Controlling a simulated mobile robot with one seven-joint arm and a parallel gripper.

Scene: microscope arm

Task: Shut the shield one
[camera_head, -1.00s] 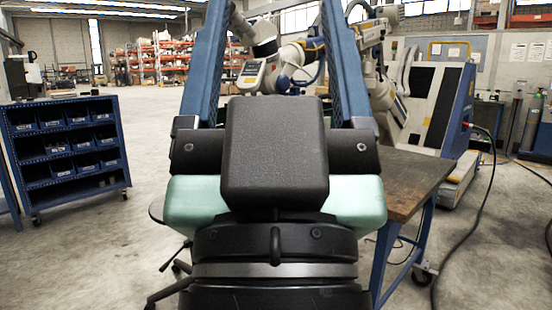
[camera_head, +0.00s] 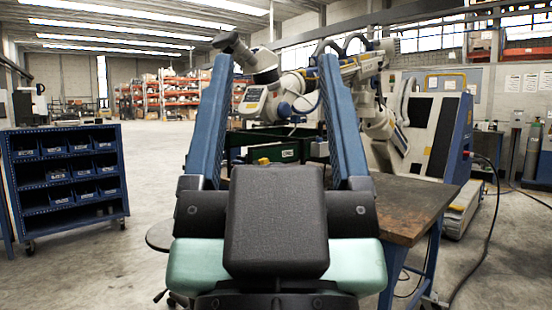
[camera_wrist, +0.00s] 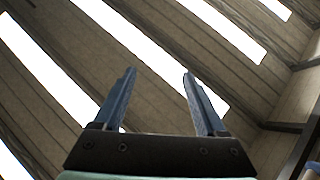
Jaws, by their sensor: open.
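My gripper (camera_head: 275,62) is in the middle of the head view, its two long blue fingers pointing up and away and spread apart. Nothing is between them within reach that I can see. It also shows open and empty in the wrist view (camera_wrist: 159,73), against the ceiling and its bright skylights. I cannot make out any shield for certain in either view. A white and blue jointed arm (camera_head: 296,92) stands in the background, partly hidden behind my fingers.
A brown-topped workbench (camera_head: 408,205) stands close on the right. Dark green crates (camera_head: 285,152) lie beyond my gripper. A blue bin rack (camera_head: 68,180) is at the left, and a white and blue machine cabinet (camera_head: 432,125) at the right. A black hose (camera_head: 490,225) crosses the floor; open floor lies left.

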